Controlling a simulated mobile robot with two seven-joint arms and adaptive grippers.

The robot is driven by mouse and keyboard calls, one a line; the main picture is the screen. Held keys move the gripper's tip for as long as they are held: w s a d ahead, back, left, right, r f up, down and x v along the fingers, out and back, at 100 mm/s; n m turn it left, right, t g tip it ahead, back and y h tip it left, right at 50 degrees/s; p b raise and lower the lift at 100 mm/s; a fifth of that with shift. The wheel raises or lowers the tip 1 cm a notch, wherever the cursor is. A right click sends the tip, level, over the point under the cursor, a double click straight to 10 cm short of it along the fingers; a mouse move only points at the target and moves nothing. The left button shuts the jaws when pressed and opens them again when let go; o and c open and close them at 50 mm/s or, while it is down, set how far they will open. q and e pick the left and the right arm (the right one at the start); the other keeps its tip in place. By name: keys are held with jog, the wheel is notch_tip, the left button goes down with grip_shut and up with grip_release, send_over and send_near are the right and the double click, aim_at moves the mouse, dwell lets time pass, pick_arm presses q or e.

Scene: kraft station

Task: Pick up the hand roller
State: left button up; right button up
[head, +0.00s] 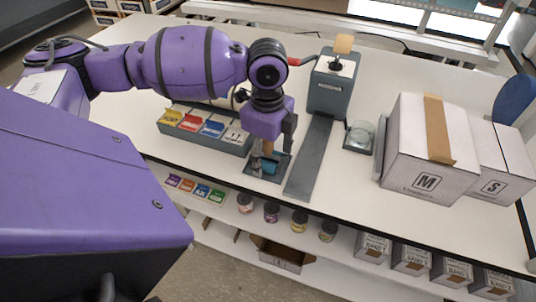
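The hand roller, with a blue roller (269,167) and what looks like a tan handle, is in a small dark grey tray (251,176) near the table's front edge. My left gripper (273,152) points down right over it. Its dark fingers look spread, one on each side of the handle, with a gap on the right. The gripper hides much of the handle, and contact is hard to make out. My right gripper is out of view.
A grey divided box (203,132) with coloured cards stands left of the tray. A long grey plate (310,160) leads to a grey lever device (330,88) on the right. Beyond are a glass dish (360,135) and cardboard boxes (425,150). A lower shelf holds jars.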

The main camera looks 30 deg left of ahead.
aim_at(269, 153)
pick_arm(q)
jog(key=c, duration=1.1)
jog(key=shift+s, duration=0.1)
jog(key=shift+c, duration=0.3)
jog(key=shift+s+f, duration=0.1)
jog(key=shift+f, duration=0.05)
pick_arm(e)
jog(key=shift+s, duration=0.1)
pick_arm(q)
jog(key=shift+r, duration=0.3)
jog(key=shift+c, duration=0.7)
jog(key=r, duration=0.3)
jog(key=shift+s+d+r, duration=0.1)
jog(key=shift+d+r, duration=0.15)
jog(key=shift+d, duration=0.1)
grip_shut()
jog(key=s+d+r+p, duration=0.1)
jog(key=s+d+r, duration=0.7)
jog(key=d+r, duration=0.1)
jog(key=shift+s+d+r+p, duration=0.15)
jog(key=shift+d+p, duration=0.2)
jog(key=shift+d, duration=0.15)
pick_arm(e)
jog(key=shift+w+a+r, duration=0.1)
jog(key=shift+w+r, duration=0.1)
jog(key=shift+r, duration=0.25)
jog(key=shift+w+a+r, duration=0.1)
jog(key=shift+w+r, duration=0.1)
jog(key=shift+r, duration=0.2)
